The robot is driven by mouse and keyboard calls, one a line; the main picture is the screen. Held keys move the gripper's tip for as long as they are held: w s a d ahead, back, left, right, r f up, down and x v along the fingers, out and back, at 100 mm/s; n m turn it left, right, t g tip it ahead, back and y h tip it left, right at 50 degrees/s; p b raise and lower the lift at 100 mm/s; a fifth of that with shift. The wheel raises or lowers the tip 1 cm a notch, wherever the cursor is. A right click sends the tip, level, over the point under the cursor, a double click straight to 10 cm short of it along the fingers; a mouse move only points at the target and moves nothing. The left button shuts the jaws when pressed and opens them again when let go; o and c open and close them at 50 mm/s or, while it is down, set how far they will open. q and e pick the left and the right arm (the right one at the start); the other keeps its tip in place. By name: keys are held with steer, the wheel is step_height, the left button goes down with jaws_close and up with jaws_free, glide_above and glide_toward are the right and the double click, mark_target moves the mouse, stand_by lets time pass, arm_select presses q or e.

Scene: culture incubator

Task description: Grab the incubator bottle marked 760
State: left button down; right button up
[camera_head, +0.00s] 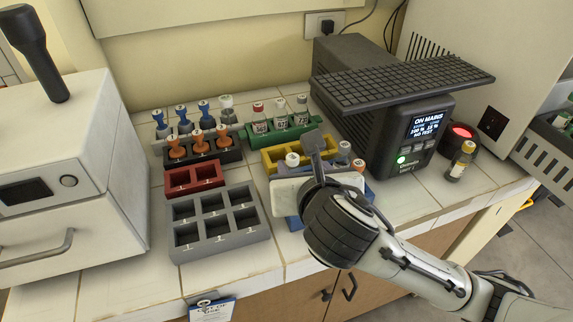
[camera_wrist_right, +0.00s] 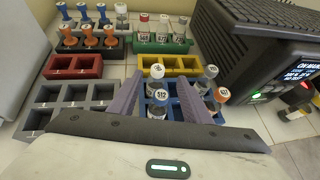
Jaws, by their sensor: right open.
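I cannot read 760 on any bottle for certain. Small labelled bottles with white, blue-grey and orange caps stand in a blue rack (camera_head: 369,195), partly hidden by my right arm. A white-capped bottle (camera_wrist_right: 160,97), its cap marking perhaps 512, shows between my right fingers in the wrist view. My right gripper (camera_wrist_right: 158,96) is open above this rack, and I cannot tell whether it touches the bottle. A green rack (camera_head: 290,134) holds a red-capped bottle (camera_head: 260,120), a white-capped one (camera_head: 281,117) and a grey-capped one (camera_head: 302,112); their numbers are blurred. My left gripper is out of view.
Empty yellow (camera_head: 272,163), red (camera_head: 193,181) and grey (camera_head: 217,229) racks stand nearby. Blue and orange stoppers stand in the back racks. A white cabinet (camera_head: 65,190) stands left.

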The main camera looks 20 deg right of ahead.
mark_target(293, 159)
steer(key=x, duration=0.2)
steer(key=shift+w+d+f, duration=0.1)
steer(key=shift+w+f, duration=0.15)
steer(key=shift+f, duration=0.05)
steer(key=x, duration=0.5)
steer(key=shift+w+a+f, duration=0.15)
steer(key=shift+w+a, duration=0.05)
steer(key=shift+w, duration=0.2)
jaws_close()
